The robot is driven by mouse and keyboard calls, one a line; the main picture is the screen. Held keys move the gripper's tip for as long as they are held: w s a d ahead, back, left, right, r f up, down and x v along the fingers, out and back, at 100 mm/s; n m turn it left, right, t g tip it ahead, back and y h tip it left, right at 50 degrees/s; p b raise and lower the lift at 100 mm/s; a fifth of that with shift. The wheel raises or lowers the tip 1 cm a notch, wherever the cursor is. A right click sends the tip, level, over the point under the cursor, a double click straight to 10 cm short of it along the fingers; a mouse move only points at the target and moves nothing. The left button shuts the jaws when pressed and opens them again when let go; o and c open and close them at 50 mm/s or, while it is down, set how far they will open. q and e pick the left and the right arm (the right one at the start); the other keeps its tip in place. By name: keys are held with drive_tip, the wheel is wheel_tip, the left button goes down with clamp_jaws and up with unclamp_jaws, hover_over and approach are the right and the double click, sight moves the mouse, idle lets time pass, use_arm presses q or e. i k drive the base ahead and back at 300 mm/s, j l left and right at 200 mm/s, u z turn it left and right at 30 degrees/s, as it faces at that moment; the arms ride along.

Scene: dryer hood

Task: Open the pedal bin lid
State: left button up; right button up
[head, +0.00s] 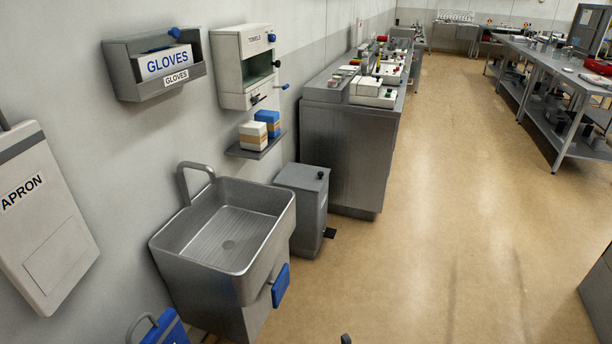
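The pedal bin (308,212) is a grey box standing on the floor between the sink and the steel cabinet. Its flat grey lid (298,176) lies closed on top, with a small dark knob near its right edge. A black pedal (330,232) sticks out low on the bin's right side, close to the floor. The bin's left lower part is hidden behind the sink. Neither of my grippers can be made out in the head view. A tiny dark tip shows at the bottom edge, too little to identify.
A steel sink (281,225) with a blue front panel (281,286) stands nearer than the bin. A shelf (256,147) with two boxes and a towel dispenser (244,92) hang above. A steel cabinet (340,160) stands behind. Open tan floor (430,240) lies to the right.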

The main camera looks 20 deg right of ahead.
sight(307, 177)
drive_tip(key=i+l, duration=0.75)
drive_tip(key=l, duration=0.2)
drive_tip(key=i+l, duration=0.8)
drive_tip(key=l, duration=0.15)
drive_tip(key=i+l, duration=0.75)
drive_tip(key=l, duration=0.25)
drive_tip(key=i+l+z, duration=0.1)
drive_tip(key=i+l, duration=0.65)
drive_tip(key=l, duration=0.2)
